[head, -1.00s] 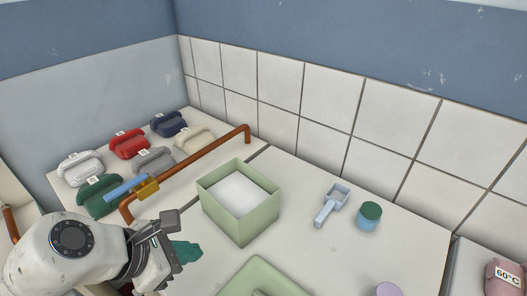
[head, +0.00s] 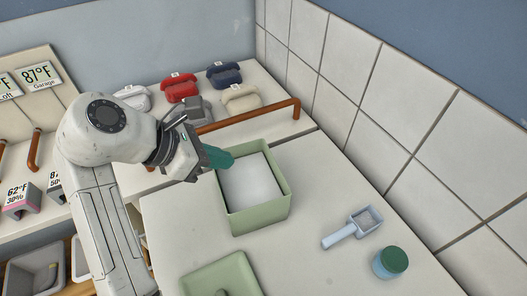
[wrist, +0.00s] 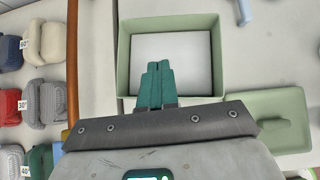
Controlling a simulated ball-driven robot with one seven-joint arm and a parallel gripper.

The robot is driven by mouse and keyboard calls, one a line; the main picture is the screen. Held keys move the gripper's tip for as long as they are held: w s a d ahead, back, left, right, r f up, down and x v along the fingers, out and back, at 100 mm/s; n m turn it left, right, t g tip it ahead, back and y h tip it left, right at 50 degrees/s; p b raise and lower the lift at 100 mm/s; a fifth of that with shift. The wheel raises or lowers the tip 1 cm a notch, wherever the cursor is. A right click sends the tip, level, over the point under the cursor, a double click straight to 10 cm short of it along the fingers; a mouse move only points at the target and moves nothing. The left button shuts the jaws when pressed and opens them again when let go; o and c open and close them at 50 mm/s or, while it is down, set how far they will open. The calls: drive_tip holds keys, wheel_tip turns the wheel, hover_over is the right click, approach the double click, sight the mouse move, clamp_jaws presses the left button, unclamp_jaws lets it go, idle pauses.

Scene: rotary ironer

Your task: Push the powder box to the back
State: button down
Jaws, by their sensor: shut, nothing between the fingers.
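The powder box (head: 262,219) is a light green, open square box with white powder (head: 250,182) inside. It stands upright on the white worktop. Its rim also shows in the wrist view (wrist: 214,52). My gripper (head: 230,159) has teal fingers pressed together with nothing between them. The fingertips overlap the box's left rim in the head view. In the wrist view my gripper (wrist: 158,66) covers part of the lower left rim and reaches over the powder. I cannot tell whether it touches the box.
A green lid (head: 222,277) lies in front of the box. A blue scoop (head: 351,229) and a green-capped jar (head: 390,263) stand to the right. A copper rail (head: 249,119) and several coloured bundles (head: 180,88) are behind. The tiled wall (head: 385,125) bounds the right side.

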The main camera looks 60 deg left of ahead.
sight(272, 161)
drive_tip(key=shift+w+d+f+p, duration=0.1)
drive_tip(key=shift+w+f+p, duration=0.25)
drive_tip(key=shift+w+f, duration=0.75)
drive_tip(key=shift+w+d+f+p, duration=0.1)
drive_tip(key=shift+w+f+p, duration=0.35)
drive_tip(key=shift+w, duration=1.3)
drive_tip(key=shift+w+f+p, duration=0.3)
drive_tip(key=shift+w+f, duration=0.45)
drive_tip(key=shift+w, duration=0.65)
